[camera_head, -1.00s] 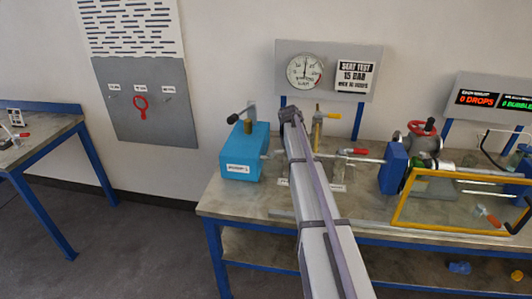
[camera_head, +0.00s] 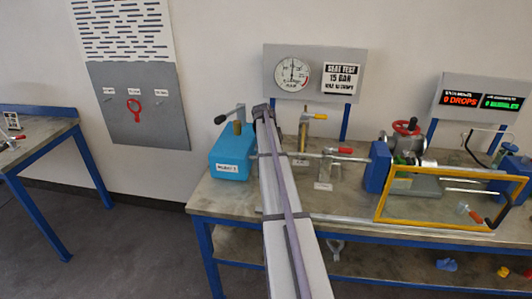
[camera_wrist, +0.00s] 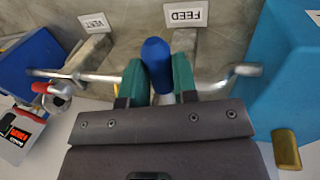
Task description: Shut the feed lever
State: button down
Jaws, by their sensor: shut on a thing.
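The feed lever's blue handle (camera_wrist: 157,62) stands between my gripper's (camera_wrist: 158,78) two green fingers in the wrist view. The fingers are closed on it. A metal pipe (camera_wrist: 220,80) runs across behind the fingers. In the head view my arm covers the feed lever and my gripper, so the lever's angle to the pipe cannot be told there.
The blue pump box (camera_head: 232,155) is left of my arm. The red-handled vent lever (camera_head: 340,150) and a yellow-handled post (camera_head: 303,128) are to its right. A yellow-framed guard (camera_head: 380,205) stands further right. A pressure gauge (camera_head: 292,74) hangs behind.

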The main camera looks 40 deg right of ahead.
dwell(0.3)
jog(key=c, duration=0.9)
grip_release()
jog(key=shift+w, duration=0.1)
jog(key=p+v, duration=1)
jog(key=v, duration=0.1)
jog(key=shift+f, duration=0.1)
jog(key=s+a+f+n+b, duration=0.3)
jog(key=s+a, duration=0.4)
jog(key=a, duration=0.9)
jog(key=s+a+f+n+t+y+b, duration=0.1)
jog(key=s+a+f+n+b, duration=0.2)
jog(key=s+a, duration=0.5)
jog(key=s+a+f+n+t+b, duration=0.1)
jog(key=s+a+f+n+b, duration=0.2)
jog(key=a, duration=2.1)
jog(key=s+f+n, duration=0.1)
jog(key=s, duration=0.4)
jog(key=shift+f+y, duration=0.15)
jog(key=shift+y, duration=0.25)
